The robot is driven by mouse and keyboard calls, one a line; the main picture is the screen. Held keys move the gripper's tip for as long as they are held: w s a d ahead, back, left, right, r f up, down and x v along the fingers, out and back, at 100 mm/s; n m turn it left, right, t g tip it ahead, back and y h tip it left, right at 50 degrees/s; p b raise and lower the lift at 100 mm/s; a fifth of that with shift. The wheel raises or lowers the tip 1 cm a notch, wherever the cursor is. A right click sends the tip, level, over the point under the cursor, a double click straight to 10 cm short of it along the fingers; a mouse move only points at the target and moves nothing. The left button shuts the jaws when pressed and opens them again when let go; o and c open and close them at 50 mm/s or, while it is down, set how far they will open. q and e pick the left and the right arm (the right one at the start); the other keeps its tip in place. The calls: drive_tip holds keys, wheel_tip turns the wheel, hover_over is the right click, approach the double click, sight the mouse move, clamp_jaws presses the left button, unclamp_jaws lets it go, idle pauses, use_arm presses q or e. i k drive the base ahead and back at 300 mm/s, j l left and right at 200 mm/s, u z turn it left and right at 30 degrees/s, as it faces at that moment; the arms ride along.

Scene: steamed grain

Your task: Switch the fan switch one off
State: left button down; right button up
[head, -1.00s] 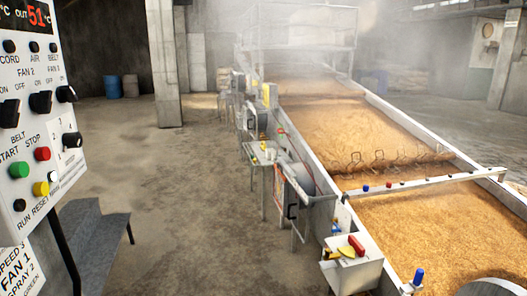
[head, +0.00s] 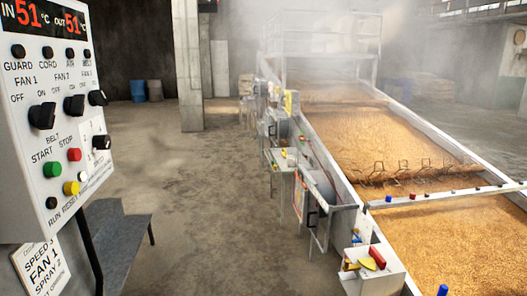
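The control panel (head: 22,150) is a pale box at the left edge, seen at an angle. The fan 1 switch (head: 42,115) is a black rotary knob under the "FAN 1" label, with "OFF" and "ON" marked above it. Its pointer direction is too small to read surely. A similar fan 2 knob (head: 74,105) sits to its right, and another black knob (head: 97,97) beyond. Neither of my grippers is in view.
A green start button (head: 53,170) and red stop button (head: 74,154) lie below the knobs. A white placard (head: 42,268) hangs under the panel, beside a grey bench (head: 122,230). Long grain beds (head: 450,235) run along the right. Open concrete floor lies between.

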sight(42, 117)
drive_tip(key=u, duration=1.35)
